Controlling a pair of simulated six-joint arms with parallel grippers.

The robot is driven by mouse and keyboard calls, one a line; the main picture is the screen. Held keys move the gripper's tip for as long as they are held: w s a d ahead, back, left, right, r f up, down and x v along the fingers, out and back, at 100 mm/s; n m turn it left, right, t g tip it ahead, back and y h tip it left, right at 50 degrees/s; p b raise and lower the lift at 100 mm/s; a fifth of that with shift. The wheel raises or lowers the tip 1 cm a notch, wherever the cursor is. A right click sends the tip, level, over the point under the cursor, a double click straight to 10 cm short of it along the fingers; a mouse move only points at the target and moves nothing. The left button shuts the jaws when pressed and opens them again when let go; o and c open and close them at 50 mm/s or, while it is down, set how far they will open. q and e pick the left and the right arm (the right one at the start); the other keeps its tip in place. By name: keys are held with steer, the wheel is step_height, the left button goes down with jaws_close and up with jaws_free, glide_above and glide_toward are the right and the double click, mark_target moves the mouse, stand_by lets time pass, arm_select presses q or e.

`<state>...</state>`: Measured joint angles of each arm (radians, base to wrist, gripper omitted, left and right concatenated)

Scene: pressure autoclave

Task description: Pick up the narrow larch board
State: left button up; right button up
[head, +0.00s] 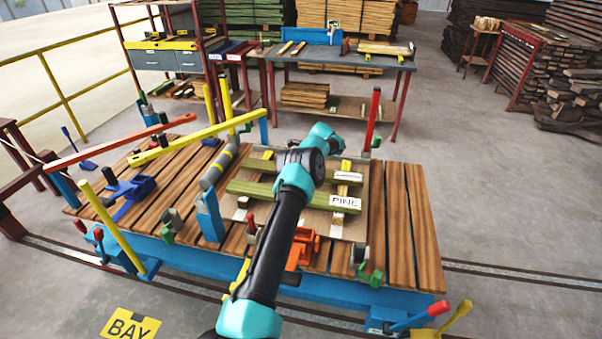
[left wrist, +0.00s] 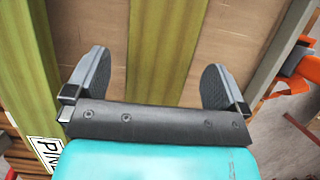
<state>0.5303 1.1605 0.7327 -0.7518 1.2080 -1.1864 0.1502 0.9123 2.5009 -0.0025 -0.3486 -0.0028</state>
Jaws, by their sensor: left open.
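Two green-tinted boards lie across a pale wooden tray (head: 322,228) on the slatted bench. The far board (head: 262,166) runs towards a white label (head: 348,176) that seems to read LARCH. The nearer, wider-looking board (head: 250,188) runs towards the PINE label (head: 345,203). My left arm crosses the tray and hides part of both boards and its own gripper in the head view. A green board (left wrist: 32,60) lies left of the fingers. My right gripper is out of view.
An orange clamp (head: 304,246) sits at the tray's near side. A yellow bar (head: 190,144) and a red bar (head: 120,142) reach over the bench's left part. A red post (head: 373,118) stands behind the tray. Bare slats (head: 408,225) lie to its right.

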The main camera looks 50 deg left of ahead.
arm_select(q)
steer(key=shift+x, duration=1.5)
steer(key=shift+c, duration=0.2)
steer(key=c, duration=1.3)
steer(key=shift+r, duration=0.1)
steer(key=shift+r, duration=1.8)
steer(key=s+d, duration=0.3)
steer(key=d, duration=0.1)
steer(key=s+d+r, duration=0.1)
steer(key=s+d, duration=0.6)
steer(key=d, duration=0.1)
steer(key=shift+s+r, duration=0.15)
steer(key=shift+s, duration=0.1)
